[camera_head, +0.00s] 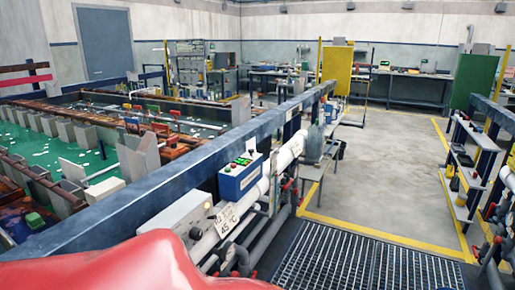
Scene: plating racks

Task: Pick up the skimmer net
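I cannot make out a skimmer net in the head view. Neither of my grippers is in view. The tank with green liquid (90,157) lies on the left behind a long blue rail (215,157). Pale bits float on the liquid, and grey plates stand along its dividers.
A blue control box (238,181) and a grey box (184,216) sit along the rail, above pipes (262,240). A metal floor grating (345,262) lies at the lower right. Open concrete floor (395,160) extends beyond it. A shelf rack (463,170) stands on the right.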

